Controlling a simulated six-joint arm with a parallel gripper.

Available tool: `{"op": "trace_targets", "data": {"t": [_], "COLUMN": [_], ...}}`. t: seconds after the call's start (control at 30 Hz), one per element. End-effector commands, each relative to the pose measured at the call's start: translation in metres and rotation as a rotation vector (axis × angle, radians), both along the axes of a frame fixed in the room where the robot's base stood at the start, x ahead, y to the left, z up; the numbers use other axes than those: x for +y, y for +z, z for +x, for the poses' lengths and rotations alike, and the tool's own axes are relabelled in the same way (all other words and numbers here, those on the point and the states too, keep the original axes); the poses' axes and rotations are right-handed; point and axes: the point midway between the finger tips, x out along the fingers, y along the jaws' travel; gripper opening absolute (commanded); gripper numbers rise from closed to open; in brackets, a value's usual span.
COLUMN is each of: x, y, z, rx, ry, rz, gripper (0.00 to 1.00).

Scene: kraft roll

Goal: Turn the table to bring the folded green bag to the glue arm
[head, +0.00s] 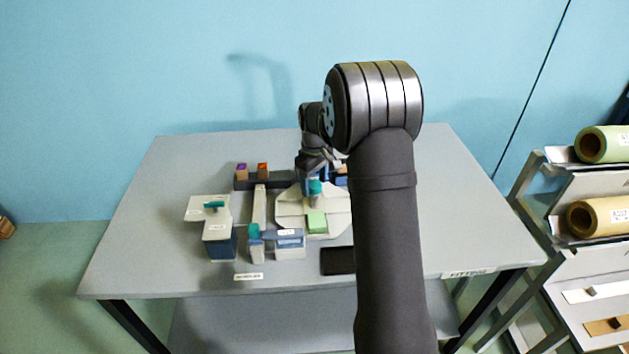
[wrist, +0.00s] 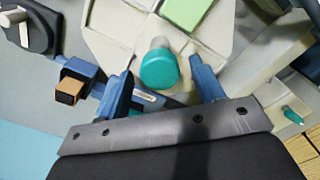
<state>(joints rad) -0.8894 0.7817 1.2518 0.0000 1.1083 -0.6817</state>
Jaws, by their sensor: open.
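The round, pale turning table (head: 335,213) stands in the middle of the bench and shows partly behind my arm. The folded green bag (head: 317,222) lies flat on its front part; it also shows at the top of the wrist view (wrist: 187,12). I cannot tell which nearby unit is the glue arm.
A blue-and-white labelled unit (head: 289,238) stands just in front of the turning table. A pale unit with a teal handle (head: 214,206) stands to the left. A black pad (head: 338,261) lies in front. The bench's left side (head: 140,240) is clear. A rack with paper rolls (head: 597,218) stands at right.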

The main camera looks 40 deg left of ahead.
Motion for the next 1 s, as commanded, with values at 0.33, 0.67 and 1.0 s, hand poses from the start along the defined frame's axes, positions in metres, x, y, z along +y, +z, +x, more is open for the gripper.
{"op": "trace_targets", "data": {"t": [0.33, 0.67, 1.0], "x": [0.0000, 0.0001, 0.0001], "y": [0.0005, 0.0007, 0.0009], "z": [0.0000, 0.0000, 0.0000], "rx": [0.000, 0.000, 0.000], "ry": [0.000, -0.008, -0.101], "rz": [0.000, 0.000, 0.000], "gripper": [0.20, 0.00, 0.00]}}
